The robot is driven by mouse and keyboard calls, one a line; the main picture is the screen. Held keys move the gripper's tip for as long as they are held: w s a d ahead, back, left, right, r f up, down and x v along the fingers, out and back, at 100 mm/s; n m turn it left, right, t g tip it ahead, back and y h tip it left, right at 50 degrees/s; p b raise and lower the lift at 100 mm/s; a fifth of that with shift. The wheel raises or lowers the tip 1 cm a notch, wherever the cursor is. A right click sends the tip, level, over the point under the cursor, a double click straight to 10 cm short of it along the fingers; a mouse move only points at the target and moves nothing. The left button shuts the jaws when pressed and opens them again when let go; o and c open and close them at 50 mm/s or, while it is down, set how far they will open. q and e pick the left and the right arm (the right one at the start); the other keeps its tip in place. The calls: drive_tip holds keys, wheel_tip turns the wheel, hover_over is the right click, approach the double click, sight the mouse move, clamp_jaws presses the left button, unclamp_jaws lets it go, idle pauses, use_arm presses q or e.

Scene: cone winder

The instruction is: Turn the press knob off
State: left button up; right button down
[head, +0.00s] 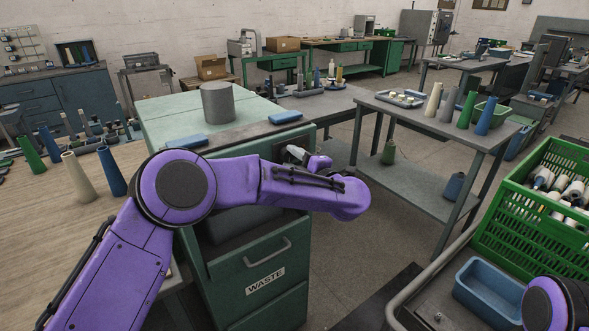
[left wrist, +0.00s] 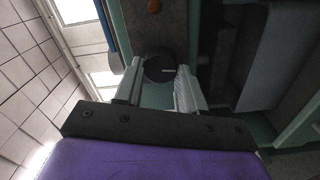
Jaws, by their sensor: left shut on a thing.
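The press knob (left wrist: 158,68) is a dark round dial with a short white pointer line, set on a dark panel in the left wrist view. The line lies about level in that picture. My left gripper (left wrist: 160,86) has one pale finger on each side of the knob and is shut on it. In the head view the left gripper (head: 297,154) is at the front of the green cabinet (head: 240,236), and the knob is hidden there. My right gripper is out of view; only part of my right arm shows at the bottom right.
An orange button (left wrist: 153,5) is above the knob in the left wrist view. A drawer labelled WASTE (head: 266,281) is below my left arm. A grey cylinder (head: 217,102) stands on the cabinet top. A green crate (head: 530,215) and a blue bin (head: 487,290) are at right.

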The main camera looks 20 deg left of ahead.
use_arm(q)
drive_tip(key=shift+f+n+b, duration=0.2)
drive_tip(key=shift+n+b, duration=0.45)
drive_tip(key=shift+n, duration=0.15)
drive_tip(key=o, duration=1.1)
drive_tip(key=shift+r, duration=0.1)
drive_tip(key=shift+s, duration=0.1)
drive_tip(key=b+v, duration=0.2)
drive_tip(key=v, duration=0.8)
drive_tip(key=shift+s+d, duration=0.2)
drive_tip(key=shift+d, duration=0.05)
